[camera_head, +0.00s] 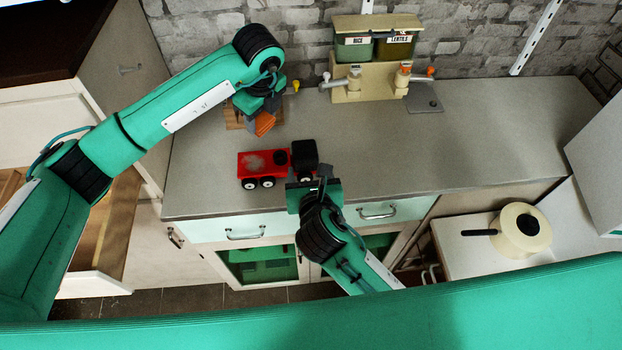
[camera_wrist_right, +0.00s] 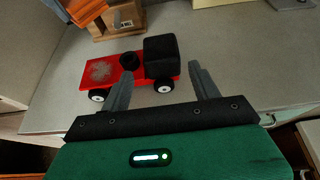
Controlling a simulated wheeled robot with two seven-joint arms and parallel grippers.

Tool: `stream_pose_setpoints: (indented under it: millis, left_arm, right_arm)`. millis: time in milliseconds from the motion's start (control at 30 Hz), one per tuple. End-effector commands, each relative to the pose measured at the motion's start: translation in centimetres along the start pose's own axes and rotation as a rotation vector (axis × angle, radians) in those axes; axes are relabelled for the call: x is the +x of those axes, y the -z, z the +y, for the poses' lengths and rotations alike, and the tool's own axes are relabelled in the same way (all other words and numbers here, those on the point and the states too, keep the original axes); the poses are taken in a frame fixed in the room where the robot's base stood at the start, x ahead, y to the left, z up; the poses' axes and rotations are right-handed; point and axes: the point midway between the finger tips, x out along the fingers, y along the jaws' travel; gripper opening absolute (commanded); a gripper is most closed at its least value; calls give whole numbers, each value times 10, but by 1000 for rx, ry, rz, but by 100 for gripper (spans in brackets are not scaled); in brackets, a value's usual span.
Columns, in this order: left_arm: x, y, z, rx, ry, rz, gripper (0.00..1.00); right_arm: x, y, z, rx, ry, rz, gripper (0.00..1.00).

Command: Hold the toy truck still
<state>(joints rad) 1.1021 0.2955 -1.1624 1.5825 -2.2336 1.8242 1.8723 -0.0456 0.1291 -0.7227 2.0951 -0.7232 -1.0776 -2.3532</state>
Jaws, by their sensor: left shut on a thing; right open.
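The toy truck (camera_head: 262,163) is red with a black cab and dark wheels with white hubs. It stands upright on the grey counter, and it also shows in the right wrist view (camera_wrist_right: 100,71). My right gripper (camera_head: 311,177) is open at the truck's cab end. In the right wrist view its two fingers (camera_wrist_right: 161,72) are on either side of the cab, with a front wheel between them. I cannot tell if they touch it. My left gripper (camera_head: 262,115) is shut on an orange thing (camera_head: 265,124) above the counter behind the truck.
A small wooden box (camera_wrist_right: 118,22) sits behind the truck, partly hidden by my left gripper. A dispenser (camera_head: 373,78) labelled rice and lentils stands against the brick wall. A cream pot (camera_head: 521,230) is at lower right. The counter (camera_head: 440,150) right of the truck is clear.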

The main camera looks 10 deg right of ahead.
Motion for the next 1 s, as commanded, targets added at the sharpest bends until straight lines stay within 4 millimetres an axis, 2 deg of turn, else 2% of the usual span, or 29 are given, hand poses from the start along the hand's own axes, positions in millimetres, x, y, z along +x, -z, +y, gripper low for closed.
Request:
stream_pose_setpoints:
  millis: [100, 300, 500, 900, 933, 1000]
  left_arm:
    - [0, 0, 0, 0, 0, 0, 28]
    - [0, 0, 0, 0, 0, 0, 28]
    - [0, 0, 0, 0, 0, 0, 28]
    - [0, 0, 0, 0, 0, 0, 28]
    - [0, 0, 0, 0, 0, 0, 28]
    - [0, 0, 0, 0, 0, 0, 28]
  right_arm:
    - [25, 0, 0, 0, 2, 1, 63]
    - [62, 0, 0, 1, 1, 1, 63]
    - [86, 0, 0, 0, 0, 1, 63]
    - [94, 1, 0, 1, -1, 1, 63]
    - [94, 1, 0, 2, -1, 1, 61]
    - [94, 1, 0, 1, -1, 1, 47]
